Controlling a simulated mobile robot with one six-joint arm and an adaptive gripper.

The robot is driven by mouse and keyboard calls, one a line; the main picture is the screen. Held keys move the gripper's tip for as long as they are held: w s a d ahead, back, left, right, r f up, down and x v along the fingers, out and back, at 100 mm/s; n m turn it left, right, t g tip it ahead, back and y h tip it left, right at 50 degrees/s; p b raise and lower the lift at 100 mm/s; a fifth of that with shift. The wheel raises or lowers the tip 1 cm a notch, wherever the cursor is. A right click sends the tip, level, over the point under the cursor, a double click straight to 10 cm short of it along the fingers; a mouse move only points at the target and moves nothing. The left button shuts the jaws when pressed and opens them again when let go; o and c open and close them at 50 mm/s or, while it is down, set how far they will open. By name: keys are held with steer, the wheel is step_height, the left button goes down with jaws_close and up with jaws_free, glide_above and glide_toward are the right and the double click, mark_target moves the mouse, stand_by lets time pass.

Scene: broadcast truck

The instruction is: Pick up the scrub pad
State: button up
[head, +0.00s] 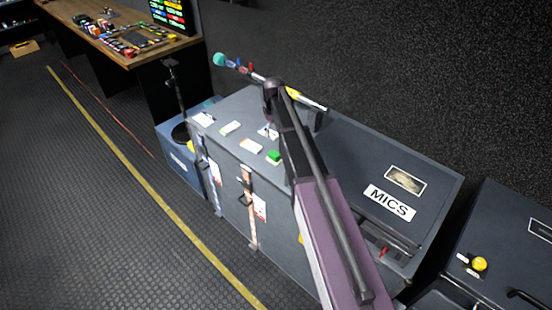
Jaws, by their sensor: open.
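A small green block (274,156), which looks like the scrub pad, lies on the grey top of a large equipment case (240,112). It sits near the front edge, just left of my arm. My gripper (272,92) shows as a dark shape at the far end of my arm, beyond and above the block in the picture. It is open and apart from the block. Its fingers are small and hard to make out against the dark wall. No object shows held in it.
Several pale labels or cards (230,128) lie around the block. A case lid marked MICS (390,203) stands right of my arm. A teal-ended item (219,59) shows behind. A wooden desk (150,48) stands back left. The floor (90,200) at left is clear.

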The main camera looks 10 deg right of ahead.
mark_target(274, 153)
steer(key=shift+f+b, duration=4)
steer(key=shift+f, duration=0.15)
steer(key=shift+f+b, duration=2.6)
jaws_close()
